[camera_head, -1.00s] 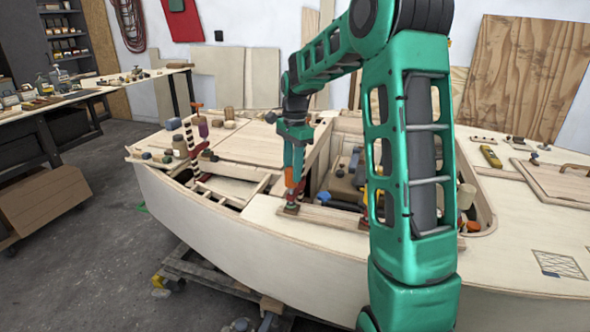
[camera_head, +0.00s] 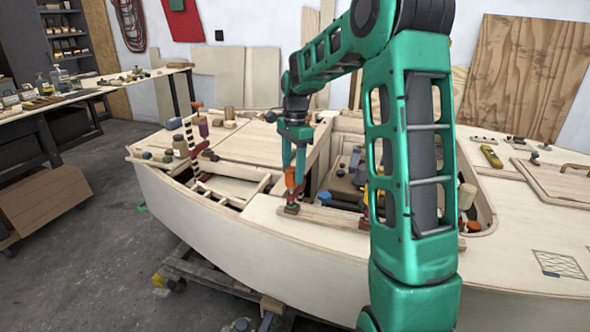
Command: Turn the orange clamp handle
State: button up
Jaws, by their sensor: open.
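The orange clamp handle (camera_head: 290,178) stands upright on a dark red clamp (camera_head: 294,200) at the near edge of the hull's side deck. My gripper (camera_head: 294,165) points down over it, its fingers apart, with the handle low between or just beside the fingertips. At this size I cannot tell whether a finger touches the handle. The back of the handle is partly hidden by the gripper.
The plywood hull (camera_head: 240,235) fills the middle. A second clamp with an orange-topped handle (camera_head: 197,106) stands further left. Loose tools and blocks lie in the cockpit and on the decks. My own arm hides part of the right cockpit.

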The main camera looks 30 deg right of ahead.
aim_at(294, 167)
notch_tip(294, 167, up, 11)
jog(key=shift+w+d+f, duration=0.15)
jog(key=shift+w+d, duration=0.05)
jog(key=shift+d, duration=0.15)
dwell(0.5)
